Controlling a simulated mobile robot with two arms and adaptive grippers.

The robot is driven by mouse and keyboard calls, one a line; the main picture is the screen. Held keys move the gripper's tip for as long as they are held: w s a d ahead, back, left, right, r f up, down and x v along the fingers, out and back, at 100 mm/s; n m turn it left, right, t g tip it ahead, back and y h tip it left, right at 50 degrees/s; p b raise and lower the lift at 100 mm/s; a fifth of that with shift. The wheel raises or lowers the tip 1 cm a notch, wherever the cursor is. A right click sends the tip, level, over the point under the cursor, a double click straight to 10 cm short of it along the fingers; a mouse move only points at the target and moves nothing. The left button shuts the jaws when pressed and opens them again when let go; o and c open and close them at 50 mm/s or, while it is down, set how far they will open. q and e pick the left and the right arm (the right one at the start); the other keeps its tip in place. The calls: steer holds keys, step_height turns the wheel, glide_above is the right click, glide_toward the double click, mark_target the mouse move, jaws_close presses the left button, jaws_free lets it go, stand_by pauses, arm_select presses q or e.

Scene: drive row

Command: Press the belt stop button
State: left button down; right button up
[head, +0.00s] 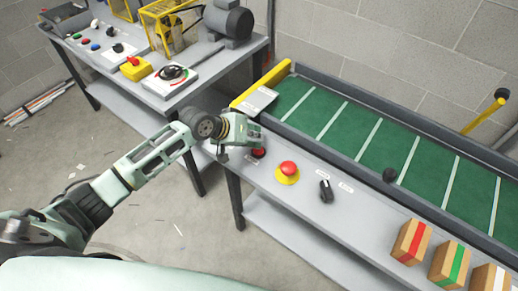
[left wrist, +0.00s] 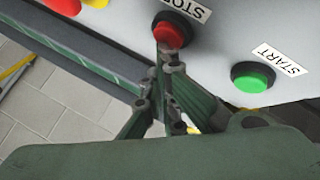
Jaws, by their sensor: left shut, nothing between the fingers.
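The red stop button (left wrist: 172,32) stands in a black ring beside a STOP label in the left wrist view. In the head view the red button (head: 258,153) shows at the left end of the belt's front panel, partly hidden by my gripper. My left gripper (head: 226,156) is shut and empty over that end. In the left wrist view its fingertips (left wrist: 170,62) overlap the button's lower edge; I cannot tell whether they touch it. A green start button (left wrist: 252,77) sits to the right with a START label.
A red mushroom button on a yellow base (head: 287,171) and a black knob (head: 325,191) sit farther right on the panel. The green belt (head: 340,125) runs behind. Striped boxes (head: 410,242) stand at the right. A second bench (head: 205,70) holds other controls.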

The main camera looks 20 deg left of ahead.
arm_select(q)
steer(key=shift+f, duration=0.35)
stand_by(0.3)
steer(key=shift+r, duration=0.1)
steer(key=shift+r+p, duration=0.45)
steer(key=shift+p, duration=0.25)
step_height(320, 180, up, 6)
steer(key=p, duration=0.6)
steer(key=shift+s, duration=0.1)
stand_by(0.6)
